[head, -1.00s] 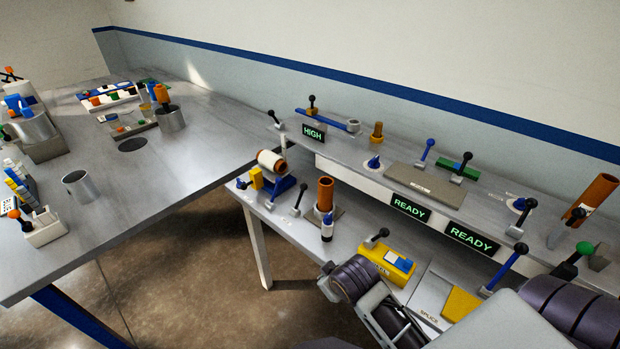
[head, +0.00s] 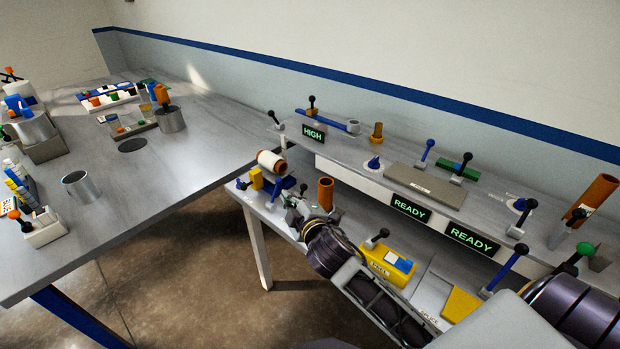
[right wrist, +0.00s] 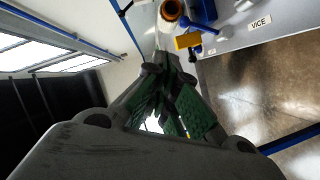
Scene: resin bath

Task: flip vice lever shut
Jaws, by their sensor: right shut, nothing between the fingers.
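The VICE label (right wrist: 259,22) shows on the bench edge in the right wrist view. Near it are a blue holder (right wrist: 205,12) and a yellow block (right wrist: 187,40) with a dark knob beside it. In the head view the blue holder (head: 285,183) carries a white roll with orange ends, and the yellow block (head: 256,178) stands to its left. My right gripper (head: 294,207) is shut and empty, just right of and in front of the blue holder. It partly hides nearby small levers. My left gripper is out of view.
An orange-brown tube (head: 325,193) stands close behind my right gripper. A yellow fixture (head: 387,265) with a black-knobbed lever is to the right, beside my arm. The raised shelf (head: 340,160) runs behind. Floor is open left of the lower bench.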

